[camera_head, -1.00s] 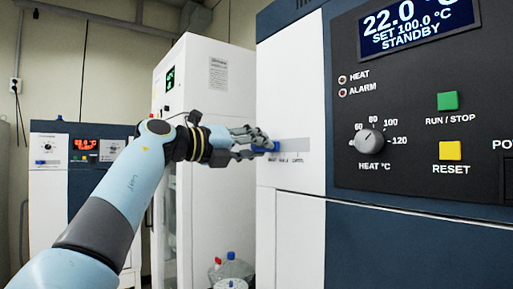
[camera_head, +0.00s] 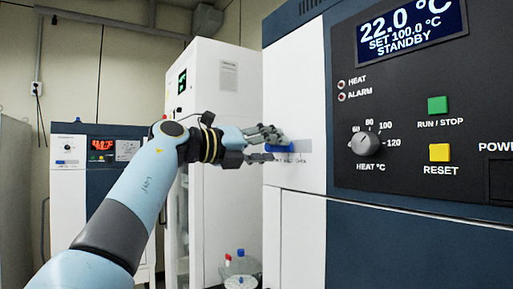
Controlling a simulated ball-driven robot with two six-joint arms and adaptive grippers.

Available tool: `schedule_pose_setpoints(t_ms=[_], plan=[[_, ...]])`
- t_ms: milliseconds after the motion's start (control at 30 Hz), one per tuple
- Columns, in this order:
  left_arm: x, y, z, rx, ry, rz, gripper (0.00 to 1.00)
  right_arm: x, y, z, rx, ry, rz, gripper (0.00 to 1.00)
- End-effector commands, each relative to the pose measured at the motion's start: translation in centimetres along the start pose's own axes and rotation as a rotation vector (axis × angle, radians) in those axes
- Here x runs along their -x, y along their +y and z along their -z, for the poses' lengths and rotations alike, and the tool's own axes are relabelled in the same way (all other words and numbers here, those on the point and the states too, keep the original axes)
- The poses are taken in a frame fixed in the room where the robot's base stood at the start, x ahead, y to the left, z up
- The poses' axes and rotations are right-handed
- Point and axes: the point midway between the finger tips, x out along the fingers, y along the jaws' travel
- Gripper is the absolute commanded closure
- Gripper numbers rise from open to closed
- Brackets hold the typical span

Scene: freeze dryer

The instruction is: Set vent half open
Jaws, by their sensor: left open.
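The vent slider on the white panel of the freeze dryer (camera_head: 292,90) has a blue handle (camera_head: 282,148) in a short grey horizontal track (camera_head: 304,146). The handle stands near the middle of the track, with bare track to its right. Small labels below it are too blurred to read surely. My left gripper (camera_head: 276,146) is at the handle and open, one finger above it and one lower at its left. I cannot tell whether the fingers touch the handle. The gripper hides the left part of the track. My right gripper is out of view.
The dark control panel (camera_head: 410,95) to the right carries a heat knob (camera_head: 365,143), a green run/stop button (camera_head: 438,105) and a yellow reset button (camera_head: 439,152). A tall white cabinet (camera_head: 228,90) stands behind my left arm, with bottles (camera_head: 240,265) low beside it.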

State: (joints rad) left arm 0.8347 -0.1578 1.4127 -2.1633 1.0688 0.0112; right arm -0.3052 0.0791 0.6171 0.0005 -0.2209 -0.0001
Motion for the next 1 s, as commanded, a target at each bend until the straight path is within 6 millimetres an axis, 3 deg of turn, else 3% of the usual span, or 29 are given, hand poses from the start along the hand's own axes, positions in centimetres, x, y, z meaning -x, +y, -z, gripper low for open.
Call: schedule_pose_setpoints(t_ms=[500,700,1000], plan=[[10.0,-0.1,0.1,-0.004,0.000,-0.003,0.54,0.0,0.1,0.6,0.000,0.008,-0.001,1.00],[11.4,-0.3,0.2,-0.003,0.001,0.000,0.54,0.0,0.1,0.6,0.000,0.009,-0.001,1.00],[11.4,-0.3,0.2,-0.002,0.001,0.001,0.54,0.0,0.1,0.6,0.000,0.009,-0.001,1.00]])
